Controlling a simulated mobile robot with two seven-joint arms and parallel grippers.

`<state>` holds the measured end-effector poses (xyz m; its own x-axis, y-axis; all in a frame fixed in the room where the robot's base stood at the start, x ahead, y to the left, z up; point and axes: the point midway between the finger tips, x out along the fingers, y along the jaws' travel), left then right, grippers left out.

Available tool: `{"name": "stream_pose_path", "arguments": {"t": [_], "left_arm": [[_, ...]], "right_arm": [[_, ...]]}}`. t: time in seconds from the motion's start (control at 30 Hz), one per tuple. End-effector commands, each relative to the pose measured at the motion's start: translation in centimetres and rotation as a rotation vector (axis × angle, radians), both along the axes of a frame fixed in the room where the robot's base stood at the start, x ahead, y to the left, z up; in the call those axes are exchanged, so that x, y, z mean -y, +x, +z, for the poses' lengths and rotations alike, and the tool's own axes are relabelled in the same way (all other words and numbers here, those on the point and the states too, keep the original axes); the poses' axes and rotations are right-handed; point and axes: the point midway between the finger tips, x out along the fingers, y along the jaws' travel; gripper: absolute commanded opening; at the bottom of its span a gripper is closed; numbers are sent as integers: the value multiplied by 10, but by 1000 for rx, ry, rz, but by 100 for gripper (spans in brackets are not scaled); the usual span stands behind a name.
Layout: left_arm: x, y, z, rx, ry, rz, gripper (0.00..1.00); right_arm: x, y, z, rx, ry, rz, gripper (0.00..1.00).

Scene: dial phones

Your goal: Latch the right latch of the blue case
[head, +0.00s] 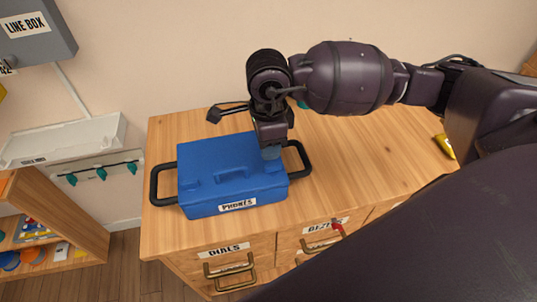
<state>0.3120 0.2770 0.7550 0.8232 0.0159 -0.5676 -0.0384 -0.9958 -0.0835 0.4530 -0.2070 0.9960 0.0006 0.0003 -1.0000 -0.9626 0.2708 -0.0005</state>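The blue case (215,195) sits shut on the wooden cabinet top, with a "PHONES" label (238,204) on its front. It has black side handles, a moulded grip in the middle of its lid, and a small raised piece at the left of the lid. My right gripper (271,150) points down over the right part of the lid, close to or touching it. The gripper covers the back right of the lid. A grey-blue piece shows at its tip; I cannot tell whether it is a fingertip or the right latch. The finger opening is hidden. My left gripper is out of view.
The wooden cabinet top (350,160) is clear right of the case, except a yellow object (444,146) at the far right. Drawers labelled "DIALS" (223,250) and another partly hidden one are below. A grey "LINE BOX" (35,30) hangs on the wall.

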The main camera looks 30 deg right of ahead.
Motion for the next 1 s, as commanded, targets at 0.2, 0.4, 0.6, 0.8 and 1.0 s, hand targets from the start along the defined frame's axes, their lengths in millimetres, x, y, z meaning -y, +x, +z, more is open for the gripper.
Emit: {"name": "stream_pose_path", "arguments": {"t": [0.2, 0.4, 0.6, 0.8, 1.0], "left_arm": [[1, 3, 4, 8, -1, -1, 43], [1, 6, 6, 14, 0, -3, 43], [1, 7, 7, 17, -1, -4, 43], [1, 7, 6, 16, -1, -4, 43], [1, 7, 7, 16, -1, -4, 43]], "right_arm": [[0, 0, 28, 2, -1, 1, 38], [0, 0, 35, 1, 0, -1, 38], [0, 0, 35, 0, 0, 0, 38], [0, 0, 34, 0, 0, 0, 38], [0, 0, 34, 0, 0, 0, 38]]}}
